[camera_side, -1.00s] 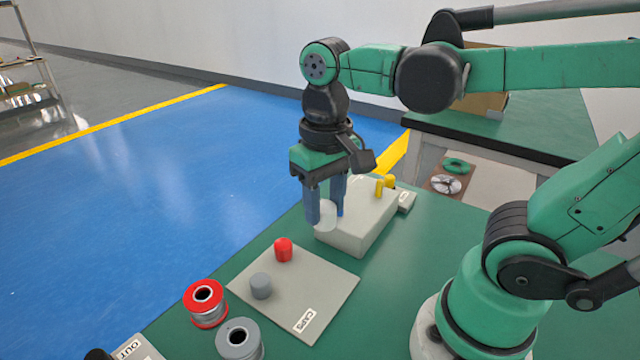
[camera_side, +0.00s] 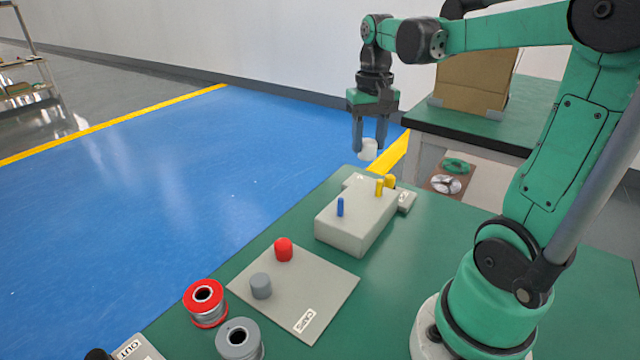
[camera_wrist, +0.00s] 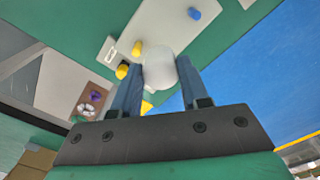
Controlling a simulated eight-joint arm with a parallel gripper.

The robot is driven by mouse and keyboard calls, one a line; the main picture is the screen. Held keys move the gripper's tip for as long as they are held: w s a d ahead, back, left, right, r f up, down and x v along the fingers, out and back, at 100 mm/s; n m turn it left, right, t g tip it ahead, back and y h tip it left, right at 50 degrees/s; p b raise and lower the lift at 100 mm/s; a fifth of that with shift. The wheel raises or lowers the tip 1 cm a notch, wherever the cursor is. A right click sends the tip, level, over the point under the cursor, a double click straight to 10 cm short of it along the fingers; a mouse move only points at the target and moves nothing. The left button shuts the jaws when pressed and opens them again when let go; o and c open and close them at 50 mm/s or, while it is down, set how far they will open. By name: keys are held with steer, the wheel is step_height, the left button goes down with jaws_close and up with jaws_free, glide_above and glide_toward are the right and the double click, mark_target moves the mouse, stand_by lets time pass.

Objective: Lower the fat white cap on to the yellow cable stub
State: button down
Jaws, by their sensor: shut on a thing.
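My gripper (camera_side: 369,147) is shut on the fat white cap (camera_side: 368,150) and holds it in the air above and behind the pale block (camera_side: 352,232). In the wrist view the white cap (camera_wrist: 160,68) sits between the two blue-grey fingers (camera_wrist: 157,85). The yellow cable stub (camera_side: 379,188) stands upright on the block's far end, below the cap and apart from it. In the wrist view a yellow stub (camera_wrist: 137,48) shows just left of the cap. A second yellow piece (camera_side: 390,182) is close behind the stub.
A blue stub (camera_side: 340,207) stands on the block's near end. A caps plate (camera_side: 325,290) holds a red cap (camera_side: 283,250) and a grey cap (camera_side: 261,286). Red (camera_side: 205,302) and grey (camera_side: 239,340) spools stand at the front. A cardboard box (camera_side: 475,82) is on the back table.

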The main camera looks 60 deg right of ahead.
mark_target(381, 181)
steer(key=d, duration=0.1)
steer(key=d+f, duration=0.1)
steer(key=s+d, duration=0.1)
steer(key=shift+s+d+f+m, duration=0.1)
steer(key=shift+d+f+m, duration=0.1)
steer(key=shift+m, duration=0.2)
steer(key=shift+s+d+f, duration=0.15)
steer(key=shift+d+f, duration=0.1)
steer(key=shift+d, duration=0.05)
steer(key=shift+f, duration=3.35)
steer(key=shift+f, duration=0.15)
steer(key=shift+c, duration=0.2)
jaws_free()
steer(key=shift+r, duration=3.55)
